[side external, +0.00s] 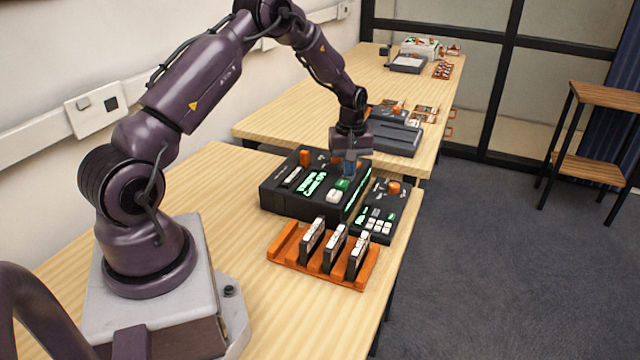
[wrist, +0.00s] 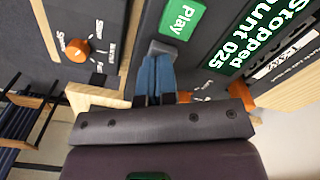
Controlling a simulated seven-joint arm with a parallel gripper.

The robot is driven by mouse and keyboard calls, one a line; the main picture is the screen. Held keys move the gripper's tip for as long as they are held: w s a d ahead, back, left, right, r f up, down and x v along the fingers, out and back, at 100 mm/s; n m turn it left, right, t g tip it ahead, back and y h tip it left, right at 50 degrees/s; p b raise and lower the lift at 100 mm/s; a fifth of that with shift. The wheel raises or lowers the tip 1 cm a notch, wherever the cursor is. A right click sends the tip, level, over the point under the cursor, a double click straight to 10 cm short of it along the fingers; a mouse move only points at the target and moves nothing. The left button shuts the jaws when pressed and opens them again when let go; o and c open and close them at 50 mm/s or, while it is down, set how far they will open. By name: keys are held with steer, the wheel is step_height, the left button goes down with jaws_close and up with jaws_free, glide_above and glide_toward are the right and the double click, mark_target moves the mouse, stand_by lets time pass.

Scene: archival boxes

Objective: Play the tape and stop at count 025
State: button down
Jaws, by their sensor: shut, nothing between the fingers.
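The black tape deck (side external: 280,196) stands on the near table, with glowing green text on its top. In the wrist view its display (wrist: 262,35) reads "Stopped" and "Count 025", the word before the number partly cut off. The green Play button (wrist: 181,18) is lit; it also shows in the side view (side external: 342,184). My gripper (wrist: 157,72) is shut and empty, its blue fingertips at a grey key (wrist: 162,48) beside Play. Whether they touch the key I cannot tell. In the side view my gripper (side external: 350,168) points down over the deck's far right part.
An orange rack (side external: 285,246) with three upright cassettes stands in front of the deck. A smaller control unit (side external: 374,222) with an orange knob (wrist: 76,49) sits right of it. Other devices (side external: 395,138) are on the farther table. The near table's left part is bare.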

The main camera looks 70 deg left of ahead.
step_height(320, 180, up, 8)
stand_by(0.6)
steer(key=shift+f, duration=0.1)
steer(key=s+d+r+m+t, duration=0.2)
steer(key=s+d+r+m, duration=0.5)
steer(key=s+d+r, duration=0.2)
steer(key=s+d+r+m+t, duration=0.3)
steer(key=s+d+r+m, duration=0.5)
steer(key=s+d, duration=0.5)
steer(key=shift+s+d+r+t, duration=0.3)
steer(key=shift+d+r, duration=0.75)
steer(key=shift+r, duration=0.05)
stand_by(0.9)
